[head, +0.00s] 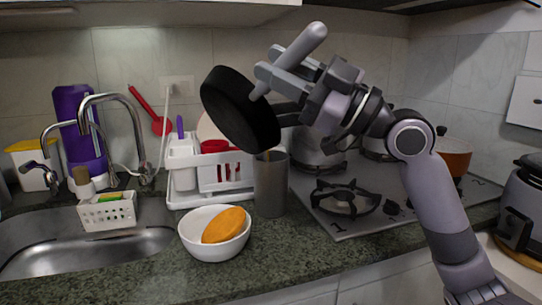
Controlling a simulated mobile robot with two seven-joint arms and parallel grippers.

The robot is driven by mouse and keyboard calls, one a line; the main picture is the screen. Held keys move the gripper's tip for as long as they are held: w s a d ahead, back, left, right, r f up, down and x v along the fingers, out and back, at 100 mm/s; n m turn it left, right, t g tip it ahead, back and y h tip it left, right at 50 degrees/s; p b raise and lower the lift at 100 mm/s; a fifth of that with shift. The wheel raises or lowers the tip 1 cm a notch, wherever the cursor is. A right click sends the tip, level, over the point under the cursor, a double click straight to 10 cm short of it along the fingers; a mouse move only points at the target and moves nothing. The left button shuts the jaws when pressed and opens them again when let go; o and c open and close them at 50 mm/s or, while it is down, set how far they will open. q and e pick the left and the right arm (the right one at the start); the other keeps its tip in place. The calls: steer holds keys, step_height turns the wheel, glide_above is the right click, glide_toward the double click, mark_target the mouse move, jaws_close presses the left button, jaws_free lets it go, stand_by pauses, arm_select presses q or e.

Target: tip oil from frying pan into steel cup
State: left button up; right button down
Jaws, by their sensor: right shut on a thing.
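My right gripper (284,77) is shut on the black frying pan (236,108). It holds the pan in the air, tilted steeply, with the underside and outer wall facing the camera and the inside hidden. The steel cup (270,190) stands upright on the counter directly below the pan's lower edge. A small brownish patch (269,156) shows between the pan's low rim and the cup's mouth; it looks like oil, but it is too small to be sure. The inside of the cup is hidden. My left gripper is not in view.
The gas hob (345,228) with pots lies to the right, the sink (135,250) to the left.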

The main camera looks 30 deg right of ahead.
steer(key=shift+w+d+r+m+t+p, duration=0.1)
steer(key=shift+d+r+m+t+p, duration=0.1)
steer(key=shift+d+r+m+t, duration=0.25)
steer(key=shift+d+r+m+t+p, duration=0.25)
steer(key=shift+d+m, duration=0.2)
steer(key=shift+d, duration=0.2)
steer(key=shift+d+r+m+t+h+p, duration=0.3)
steer(key=shift+d+m+t+h, duration=0.15)
steer(key=shift+d+m, duration=0.25)
steer(key=shift+w+f, duration=0.1)
